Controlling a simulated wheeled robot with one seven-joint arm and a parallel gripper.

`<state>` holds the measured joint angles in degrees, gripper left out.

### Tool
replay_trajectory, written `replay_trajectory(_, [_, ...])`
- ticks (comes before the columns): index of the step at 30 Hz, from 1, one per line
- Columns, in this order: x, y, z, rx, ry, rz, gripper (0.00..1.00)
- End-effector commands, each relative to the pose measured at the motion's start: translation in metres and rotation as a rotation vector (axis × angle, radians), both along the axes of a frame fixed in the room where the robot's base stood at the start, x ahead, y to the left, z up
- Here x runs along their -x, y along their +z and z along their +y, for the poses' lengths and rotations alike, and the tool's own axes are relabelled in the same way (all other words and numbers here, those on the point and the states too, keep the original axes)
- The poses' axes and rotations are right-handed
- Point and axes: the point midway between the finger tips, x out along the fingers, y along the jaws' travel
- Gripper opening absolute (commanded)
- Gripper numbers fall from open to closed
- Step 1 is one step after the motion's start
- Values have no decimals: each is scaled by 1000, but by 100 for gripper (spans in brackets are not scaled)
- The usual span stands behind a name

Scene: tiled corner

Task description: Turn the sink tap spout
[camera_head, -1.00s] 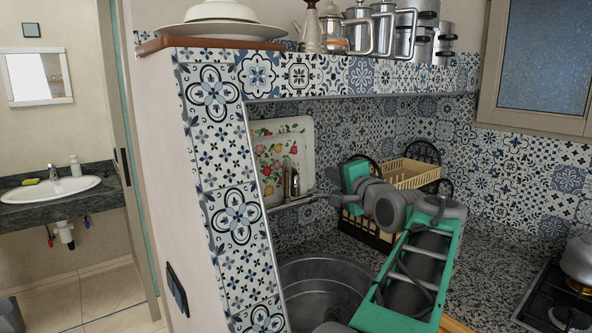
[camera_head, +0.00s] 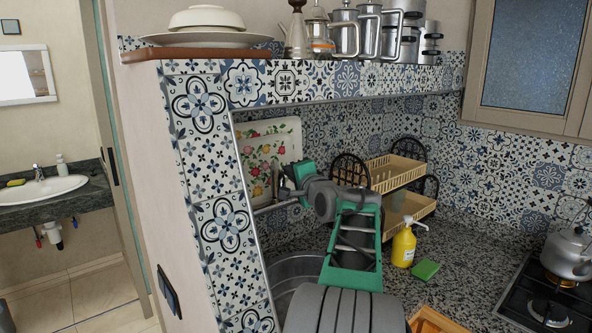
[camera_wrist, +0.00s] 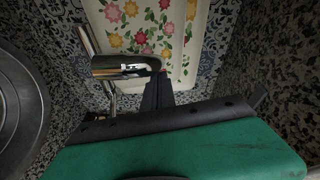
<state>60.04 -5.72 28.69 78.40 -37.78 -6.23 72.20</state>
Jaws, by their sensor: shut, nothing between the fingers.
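The silver sink tap (camera_head: 275,180) stands at the back of the corner niche, in front of a flowered tray, partly hidden by my gripper in the head view. In the wrist view its shiny metal part (camera_wrist: 122,66) lies across the picture, left of my fingers. My gripper (camera_head: 283,194) is at the tap. In the wrist view the dark fingers of my gripper (camera_wrist: 160,80) are together and empty, with their tips close by the right end of the metal part. I cannot tell whether they touch it. The round metal sink (camera_head: 285,272) is below, partly hidden by my arm.
A flowered tray (camera_head: 256,150) leans on the wall behind the tap. The tiled pillar (camera_head: 215,200) is close on the left. A dish rack (camera_head: 395,172), yellow bottle (camera_head: 404,246) and green sponge (camera_head: 426,270) stand right of my arm. A kettle (camera_head: 568,252) is on the stove.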

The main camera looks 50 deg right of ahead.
Motion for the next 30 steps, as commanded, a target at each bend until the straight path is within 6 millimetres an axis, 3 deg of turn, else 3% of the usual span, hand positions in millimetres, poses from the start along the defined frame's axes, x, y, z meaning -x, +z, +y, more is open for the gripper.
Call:
replay_trajectory(7, [-2, -1, 5, 2, 1, -1, 0])
replay_trajectory(15, [-20, -1, 34, 2, 2, -1, 0])
replay_trajectory(26, [-19, 2, 32, 1, 1, 0, 0])
replay_trajectory(30, [-10, 7, 22, 1, 4, -1, 0])
